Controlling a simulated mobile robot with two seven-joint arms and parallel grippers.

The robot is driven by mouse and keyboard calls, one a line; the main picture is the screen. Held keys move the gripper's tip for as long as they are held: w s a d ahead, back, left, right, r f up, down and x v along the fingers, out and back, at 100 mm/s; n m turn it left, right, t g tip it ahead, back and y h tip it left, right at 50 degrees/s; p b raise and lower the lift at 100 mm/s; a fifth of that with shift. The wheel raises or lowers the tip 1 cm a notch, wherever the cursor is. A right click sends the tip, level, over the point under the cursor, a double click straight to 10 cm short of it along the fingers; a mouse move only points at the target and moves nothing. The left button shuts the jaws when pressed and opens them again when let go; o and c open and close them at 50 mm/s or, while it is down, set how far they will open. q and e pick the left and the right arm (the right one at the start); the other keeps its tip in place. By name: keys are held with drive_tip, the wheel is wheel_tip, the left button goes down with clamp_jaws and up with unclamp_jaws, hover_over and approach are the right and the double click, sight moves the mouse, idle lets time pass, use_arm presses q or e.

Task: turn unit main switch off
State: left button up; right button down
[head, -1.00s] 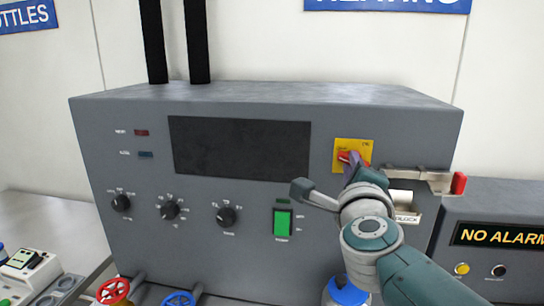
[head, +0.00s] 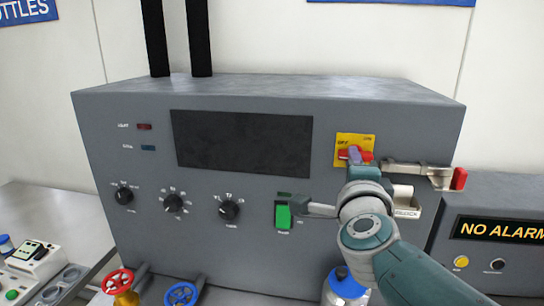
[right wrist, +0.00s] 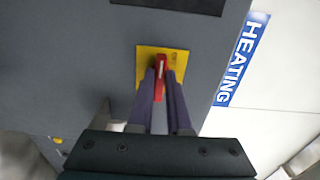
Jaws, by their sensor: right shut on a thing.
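The main switch is a red handle (head: 356,153) on a yellow plate (head: 342,142), at the upper right of the grey unit's front (head: 250,100). The handle lies about level across the plate. My right gripper (head: 355,160) is shut on the handle. In the right wrist view, the red handle (right wrist: 161,68) sits between the two purple fingers (right wrist: 161,85), in front of the yellow plate (right wrist: 145,58). The fingers hide part of the handle. My left gripper is not in view.
Right of the switch is a metal latch bar with a red end (head: 459,178). A green rocker switch (head: 282,216) and several black knobs (head: 229,210) are on the front.

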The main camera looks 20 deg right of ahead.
drive_tip(key=c, duration=0.9)
unclamp_jaws()
drive_tip(key=shift+o, duration=0.2)
drive_tip(key=p+v, duration=0.3)
drive_tip(key=v, duration=0.7)
drive_tip(key=shift+p, duration=0.4)
